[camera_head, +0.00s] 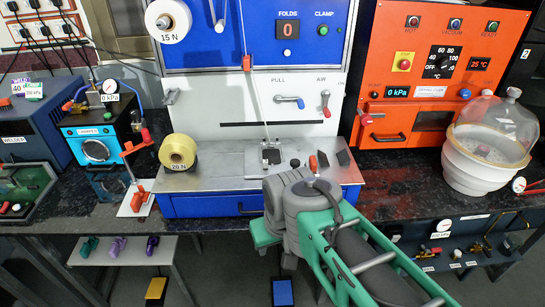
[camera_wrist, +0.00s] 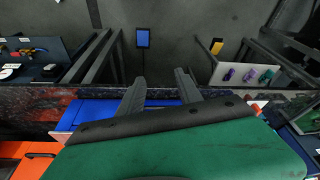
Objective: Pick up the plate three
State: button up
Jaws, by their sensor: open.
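No thing in view carries a readable mark as plate three, so I cannot tell which it is.
A yellow tape roll (camera_head: 178,152) stands at the bench's left. A white pot with a clear dome (camera_head: 490,145) stands right, before the orange oven (camera_head: 430,70). A red-handled stand (camera_head: 137,175) is left. Blue (camera_head: 283,292) and yellow (camera_head: 155,288) pads lie on the floor.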

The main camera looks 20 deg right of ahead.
aim_at(270, 156)
jog(key=u, duration=3.1)
jog(key=k, duration=0.95)
jog(key=z, duration=0.35)
